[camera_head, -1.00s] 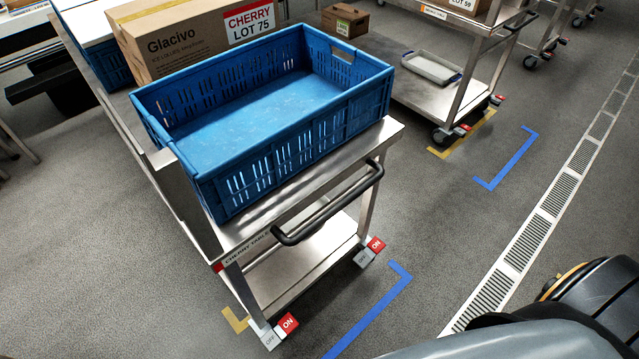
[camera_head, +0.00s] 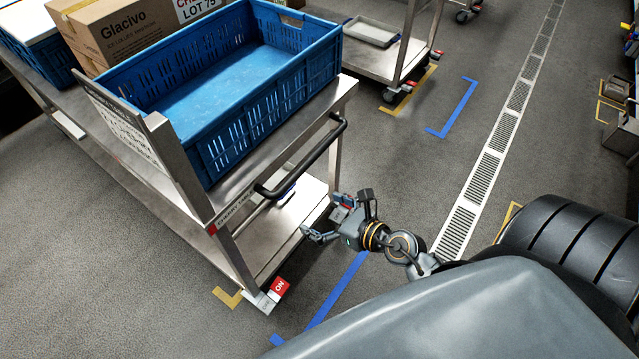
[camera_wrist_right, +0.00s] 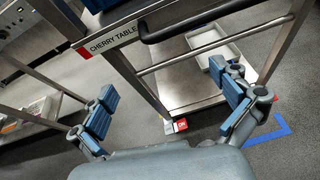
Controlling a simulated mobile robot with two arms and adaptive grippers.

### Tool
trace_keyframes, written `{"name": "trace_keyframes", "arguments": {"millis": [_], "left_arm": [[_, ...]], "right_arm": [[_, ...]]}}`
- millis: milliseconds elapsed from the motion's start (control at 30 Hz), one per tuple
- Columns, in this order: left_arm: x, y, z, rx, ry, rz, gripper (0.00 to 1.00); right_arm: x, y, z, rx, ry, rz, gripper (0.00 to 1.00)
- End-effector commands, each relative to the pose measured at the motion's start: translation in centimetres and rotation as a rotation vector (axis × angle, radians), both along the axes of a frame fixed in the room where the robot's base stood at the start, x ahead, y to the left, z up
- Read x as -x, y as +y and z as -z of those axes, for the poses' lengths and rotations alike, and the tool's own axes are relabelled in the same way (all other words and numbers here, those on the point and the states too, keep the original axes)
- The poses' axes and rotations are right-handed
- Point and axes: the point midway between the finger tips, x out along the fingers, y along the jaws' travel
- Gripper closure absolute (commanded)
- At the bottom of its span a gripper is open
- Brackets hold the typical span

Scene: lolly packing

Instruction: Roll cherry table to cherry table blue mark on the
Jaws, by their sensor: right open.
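The cherry table (camera_head: 343,95) is a steel trolley with a black push handle (camera_head: 300,168) along its near end. Its red-and-white label (camera_wrist_right: 112,40) shows in the wrist view. A blue floor mark (camera_head: 335,290) lies just in front of its near end; part of it shows in the wrist view (camera_wrist_right: 282,130). A red ON wheel pedal (camera_head: 279,286) shows at the near left corner. My right gripper (camera_head: 338,218) is open and empty, low in front of the near end, below the handle and apart from it. In the wrist view its fingers (camera_wrist_right: 170,105) are spread. My left gripper is not in view.
A blue crate (camera_head: 215,150) sits on the table top, with a cardboard box (camera_head: 125,35) behind. Another trolley (camera_head: 408,40) stands beyond, with a second blue mark (camera_head: 455,108) near it. Grey floor and a drain strip (camera_head: 485,165) lie open to the right.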

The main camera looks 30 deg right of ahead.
Motion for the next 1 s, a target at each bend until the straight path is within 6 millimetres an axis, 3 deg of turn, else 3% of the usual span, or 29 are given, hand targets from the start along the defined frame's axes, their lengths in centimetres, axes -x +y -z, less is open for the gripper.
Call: {"name": "trace_keyframes", "arguments": {"millis": [100, 267, 433, 800, 1000], "left_arm": [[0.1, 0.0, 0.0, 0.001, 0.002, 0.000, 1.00], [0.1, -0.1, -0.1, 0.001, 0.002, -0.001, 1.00], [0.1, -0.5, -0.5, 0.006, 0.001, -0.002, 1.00], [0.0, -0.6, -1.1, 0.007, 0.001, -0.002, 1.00], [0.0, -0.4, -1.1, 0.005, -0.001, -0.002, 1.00]], "right_arm": [[0.0, -0.4, -2.3, 0.174, -0.053, -0.062, 0.00], [-0.3, -0.5, -3.0, 0.253, -0.073, -0.085, 0.00], [-2.1, 0.0, -2.3, 0.251, -0.073, -0.082, 0.00], [-8.5, 2.1, 0.5, 0.247, -0.071, -0.081, 0.00], [-11.0, 2.9, 1.7, 0.247, -0.070, -0.082, 0.00]]}}
